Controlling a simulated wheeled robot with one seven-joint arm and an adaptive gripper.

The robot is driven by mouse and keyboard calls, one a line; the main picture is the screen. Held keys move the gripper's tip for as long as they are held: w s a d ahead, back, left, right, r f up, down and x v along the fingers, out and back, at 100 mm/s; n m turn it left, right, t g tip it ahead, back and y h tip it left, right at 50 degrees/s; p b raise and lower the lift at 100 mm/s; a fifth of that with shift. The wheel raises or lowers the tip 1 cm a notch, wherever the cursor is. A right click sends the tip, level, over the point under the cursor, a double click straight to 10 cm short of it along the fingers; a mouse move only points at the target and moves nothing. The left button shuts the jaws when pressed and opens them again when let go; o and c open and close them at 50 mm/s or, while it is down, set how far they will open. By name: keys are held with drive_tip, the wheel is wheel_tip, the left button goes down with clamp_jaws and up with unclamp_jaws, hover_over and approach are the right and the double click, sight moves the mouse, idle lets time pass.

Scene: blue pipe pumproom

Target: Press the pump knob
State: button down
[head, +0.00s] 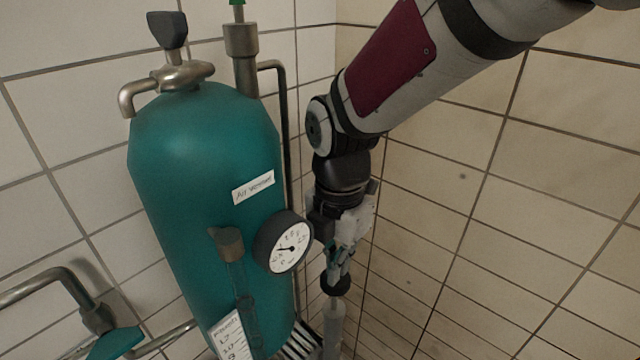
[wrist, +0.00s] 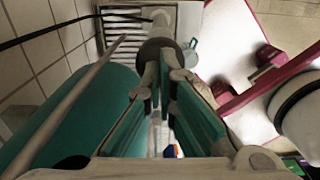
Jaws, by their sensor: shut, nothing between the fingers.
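The pump knob appears to be the round black knob (head: 336,287) on top of an upright grey cylinder (head: 334,322), right of the teal tank. It also shows as a dark round shape (wrist: 154,45) in the wrist view, partly hidden by my fingertips. My gripper (head: 339,272) points down just above the knob. In the wrist view, the teal fingers of my gripper (wrist: 166,62) come together at their tips over the knob, shut and empty. I cannot tell whether the tips touch the knob.
The teal tank (head: 195,170) stands close left of my gripper, with a round gauge (head: 290,248) sticking out towards it. A pipe with a teal handle (head: 115,343) is at lower left. Tiled walls meet in a corner behind. The space right of my gripper looks clear.

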wheel_tip(320, 180, down, 6)
drive_tip(key=b, duration=0.4)
